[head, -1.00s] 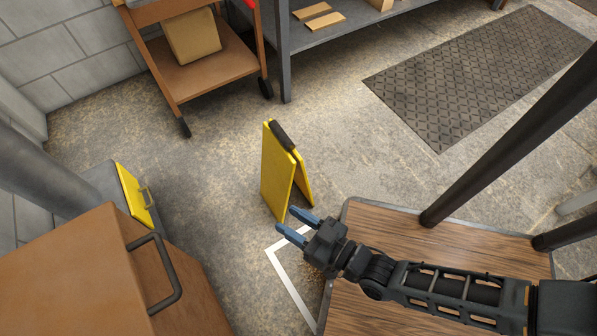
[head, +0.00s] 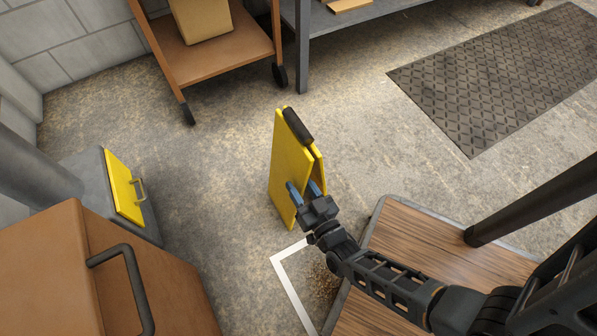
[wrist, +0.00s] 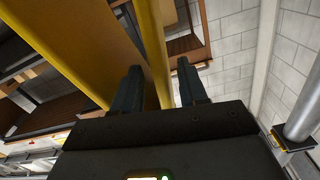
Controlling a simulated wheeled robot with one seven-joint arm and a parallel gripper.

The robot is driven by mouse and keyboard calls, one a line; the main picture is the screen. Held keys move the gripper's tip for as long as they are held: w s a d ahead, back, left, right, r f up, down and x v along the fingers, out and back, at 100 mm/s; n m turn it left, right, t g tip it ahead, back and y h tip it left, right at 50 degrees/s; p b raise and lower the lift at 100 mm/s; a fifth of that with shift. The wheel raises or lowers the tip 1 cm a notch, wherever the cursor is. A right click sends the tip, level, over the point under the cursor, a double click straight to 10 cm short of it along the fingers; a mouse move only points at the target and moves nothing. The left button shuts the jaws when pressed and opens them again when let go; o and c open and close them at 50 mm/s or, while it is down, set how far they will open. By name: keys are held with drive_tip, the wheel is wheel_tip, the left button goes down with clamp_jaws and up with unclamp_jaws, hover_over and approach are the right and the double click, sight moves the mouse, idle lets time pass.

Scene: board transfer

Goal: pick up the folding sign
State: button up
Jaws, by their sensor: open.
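The folding sign (head: 286,165) is a yellow A-frame with a black grip along its top edge, standing upright on the concrete floor in the head view. My gripper (head: 306,189) is open at the near side of the sign, with its blue fingers pointing at it and overlapping its lower half in the picture. In the wrist view the sign's yellow panels (wrist: 98,45) rise close in front of my gripper (wrist: 160,92). One narrow yellow panel edge shows between the two spread fingers. I cannot tell whether a finger touches the sign.
A brown cart (head: 218,62) carrying a cardboard box (head: 203,18) stands behind the sign. A wooden platform (head: 420,245) with dark posts is at the right. A brown cabinet (head: 45,265) and a grey bin with a yellow front (head: 123,187) are at the left. A dark mat (head: 490,80) lies at the back right.

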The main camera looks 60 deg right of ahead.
sight(294, 176)
drive_tip(key=shift+b+x, duration=0.35)
drive_tip(key=shift+x, duration=1.5)
drive_tip(key=shift+a+r, duration=0.1)
drive_tip(key=shift+r, duration=0.05)
drive_tip(key=shift+c, duration=0.4)
clamp_jaws()
